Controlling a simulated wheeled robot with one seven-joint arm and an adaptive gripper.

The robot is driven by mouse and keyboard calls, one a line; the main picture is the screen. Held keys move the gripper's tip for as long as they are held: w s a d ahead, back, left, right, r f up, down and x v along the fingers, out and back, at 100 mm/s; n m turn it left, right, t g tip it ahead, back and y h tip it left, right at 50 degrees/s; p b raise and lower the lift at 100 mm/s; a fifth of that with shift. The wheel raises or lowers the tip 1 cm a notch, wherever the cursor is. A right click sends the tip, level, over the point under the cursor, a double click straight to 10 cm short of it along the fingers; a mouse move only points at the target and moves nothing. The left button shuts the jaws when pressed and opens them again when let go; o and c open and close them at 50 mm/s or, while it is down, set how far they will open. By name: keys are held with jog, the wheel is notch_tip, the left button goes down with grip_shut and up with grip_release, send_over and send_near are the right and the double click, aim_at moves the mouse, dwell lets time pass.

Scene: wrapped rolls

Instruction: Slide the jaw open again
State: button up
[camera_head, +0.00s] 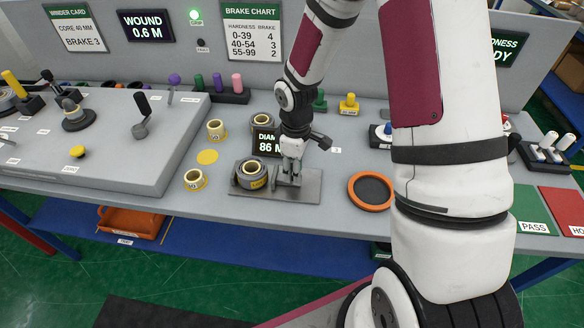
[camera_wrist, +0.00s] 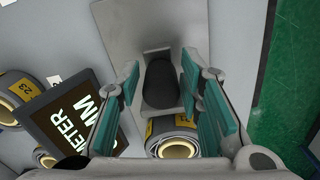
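The gauge's grey metal plate (camera_head: 308,190) lies on the bench and also shows in the wrist view (camera_wrist: 135,18). A dark wrapped roll (camera_head: 252,176) with a yellow label and pale core sits at its left end; it shows partly under my gripper in the wrist view (camera_wrist: 174,148). The jaw's dark rounded handle (camera_wrist: 161,82) stands between my teal finger pads. My gripper (camera_head: 291,172) points down over the jaw and hides most of it in the head view. In the wrist view my gripper (camera_wrist: 160,75) is open around the handle, with a visible gap on the left side.
The diameter display (camera_head: 265,142), partly hidden, stands behind the gauge. Cores (camera_head: 194,180) and a yellow disc (camera_head: 207,157) lie to the left. An orange-rimmed dish (camera_head: 371,191) is to the right. Green PASS (camera_head: 532,210) and red (camera_head: 563,210) areas lie far right.

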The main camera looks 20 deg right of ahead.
jog(key=shift+o, duration=0.2)
jog(key=shift+r, duration=0.1)
jog(key=shift+w+r, duration=0.1)
jog(key=shift+r, duration=0.1)
notch_tip(320, 180, up, 12)
jog(key=shift+f, duration=0.25)
dwell(0.4)
jog(key=s+r+m+t+h, duration=0.1)
jog(key=s+r+m, duration=0.2)
jog(key=s+r, duration=0.3)
jog(key=s+r+m+t, duration=0.2)
jog(key=s+r, duration=0.2)
jog(key=r, duration=0.4)
jog(key=s+a+r+m+t+y, duration=0.1)
jog(key=s+r+m, duration=0.3)
jog(key=s, duration=0.7)
jog(key=shift+a+r+m+t, duration=0.4)
jog(key=shift+a+r+t, duration=0.2)
jog(key=shift+r, duration=0.1)
jog(key=shift+d, duration=0.1)
